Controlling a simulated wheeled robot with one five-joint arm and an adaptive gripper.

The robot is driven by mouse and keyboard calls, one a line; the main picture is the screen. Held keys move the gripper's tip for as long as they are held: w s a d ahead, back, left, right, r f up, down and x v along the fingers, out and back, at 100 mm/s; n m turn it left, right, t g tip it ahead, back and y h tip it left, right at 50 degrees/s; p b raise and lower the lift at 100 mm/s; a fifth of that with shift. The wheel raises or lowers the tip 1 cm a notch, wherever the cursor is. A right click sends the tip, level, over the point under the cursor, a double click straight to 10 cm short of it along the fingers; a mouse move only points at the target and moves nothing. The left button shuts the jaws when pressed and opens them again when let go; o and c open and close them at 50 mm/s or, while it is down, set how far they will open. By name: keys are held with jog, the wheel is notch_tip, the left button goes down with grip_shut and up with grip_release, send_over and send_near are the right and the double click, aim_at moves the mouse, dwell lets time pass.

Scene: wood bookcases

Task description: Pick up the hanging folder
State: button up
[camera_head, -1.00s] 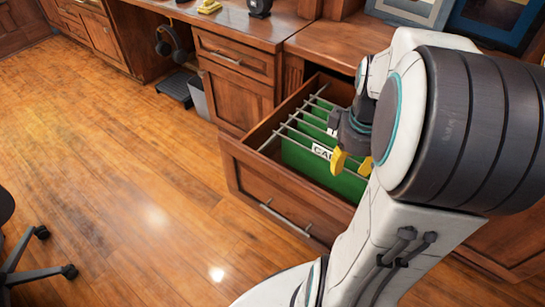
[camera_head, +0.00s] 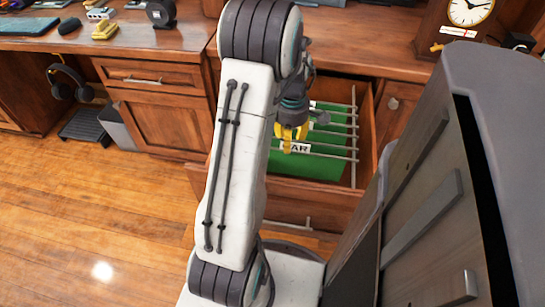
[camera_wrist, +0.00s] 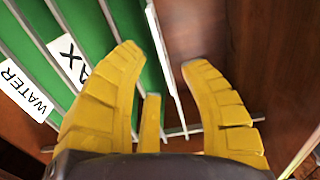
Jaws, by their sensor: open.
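Green hanging folders (camera_head: 305,165) hang on metal rails in an open wooden drawer (camera_head: 310,207). The front one has a white label partly reading "AR" in the head view. In the wrist view, green folders (camera_wrist: 92,20) show labels reading "WATER" and, partly hidden, "AX". My gripper (camera_head: 291,139) is over the drawer, in front of the labelled folder in the head view. In the wrist view its yellow fingers (camera_wrist: 162,57) are spread apart, with a thin white rail and a green folder edge in the gap. Whether they touch the folder I cannot tell.
A dark cabinet with a grey top (camera_head: 435,190) stands close on the right. The wooden desk (camera_head: 360,40) runs behind the drawer, with a clock (camera_head: 465,12) on it. Open wood floor (camera_head: 90,220) lies to the left.

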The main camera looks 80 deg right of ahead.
aim_at(289, 161)
jog(key=shift+s+f+b, duration=0.15)
jog(key=shift+f+b, duration=0.5)
jog(key=shift+f, duration=1.2)
jog(key=shift+s+f+b, duration=0.15)
jog(key=shift+f+b, duration=0.5)
jog(key=shift+f, duration=1.2)
jog(key=shift+c, duration=0.2)
grip_shut()
